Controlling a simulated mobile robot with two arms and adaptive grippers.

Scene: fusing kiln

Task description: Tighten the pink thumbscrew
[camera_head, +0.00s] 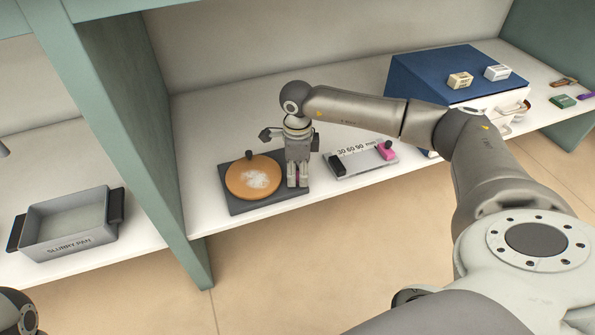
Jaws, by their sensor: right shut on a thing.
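My right gripper (297,182) points straight down at the right side of a dark square base plate (240,208). It is shut on a small pink thing, which I take to be the pink thumbscrew (297,177); only a sliver shows between the fingers. An orange round disc (238,184) with a white powdery patch and a black knob (249,154) lies on the same plate, just left of the fingers. The thumbscrew's seat is hidden by the fingers. My left gripper is not in view; only part of my left arm shows at bottom left.
A blue kiln-like box (425,75) carries small blocks. A grey slurry pan (68,222) stands left, beyond a green upright (150,165).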

